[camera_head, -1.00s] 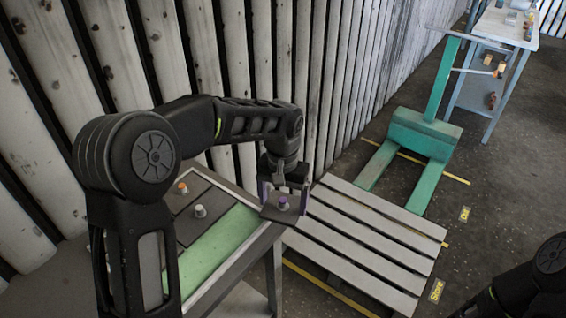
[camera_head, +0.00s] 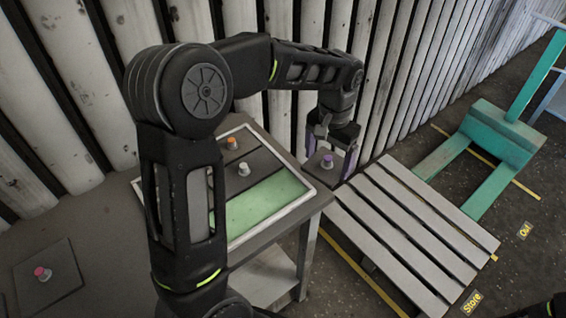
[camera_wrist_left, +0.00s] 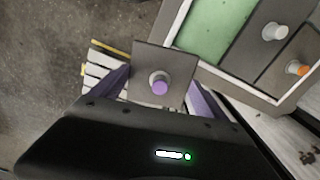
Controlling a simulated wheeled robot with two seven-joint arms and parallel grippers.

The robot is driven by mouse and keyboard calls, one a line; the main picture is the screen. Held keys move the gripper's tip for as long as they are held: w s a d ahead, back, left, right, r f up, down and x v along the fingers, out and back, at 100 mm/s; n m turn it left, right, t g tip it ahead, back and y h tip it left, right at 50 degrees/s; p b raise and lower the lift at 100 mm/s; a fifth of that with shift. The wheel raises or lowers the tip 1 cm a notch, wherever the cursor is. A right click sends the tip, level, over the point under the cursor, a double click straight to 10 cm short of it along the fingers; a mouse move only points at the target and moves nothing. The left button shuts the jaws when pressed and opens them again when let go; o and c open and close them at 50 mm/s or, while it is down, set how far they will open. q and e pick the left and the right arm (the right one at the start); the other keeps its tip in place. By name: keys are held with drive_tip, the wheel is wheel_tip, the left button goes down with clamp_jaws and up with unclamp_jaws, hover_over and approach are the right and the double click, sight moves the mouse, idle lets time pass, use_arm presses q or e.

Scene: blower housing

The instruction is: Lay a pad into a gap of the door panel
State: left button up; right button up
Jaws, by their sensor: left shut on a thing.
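My left gripper (camera_head: 335,142) is shut on a dark square pad with a purple knob (camera_head: 327,161). It holds the pad by the far right corner of the door panel, outside its rim in the left wrist view. There the pad (camera_wrist_left: 149,58) hangs between the purple fingers of my gripper (camera_wrist_left: 160,92). The door panel (camera_head: 276,219) has a light rim and lies on a grey table. A pad with a white knob (camera_head: 244,169) and one with an orange knob (camera_head: 232,143) lie in it. A bare green strip (camera_head: 262,203) shows nearer me. My right gripper is out of view.
Another pad with a pink knob (camera_head: 50,284) lies on the left of the table (camera_head: 105,235). A slatted pallet (camera_head: 410,235) stands right of the table, with a green pallet truck (camera_head: 495,145) beyond. A wall of pale upright boards (camera_head: 425,60) runs behind.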

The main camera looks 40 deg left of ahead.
use_arm(q)
drive_tip(key=s+a+r+m+b, duration=0.1)
drive_tip(key=s+a+m+b, duration=0.1)
drive_tip(key=s+a, duration=0.5)
drive_tip(key=shift+s+a, duration=0.35)
drive_tip(key=shift+a, duration=0.05)
drive_tip(key=shift+f+b, duration=1.9)
drive_tip(key=shift+f, duration=0.5)
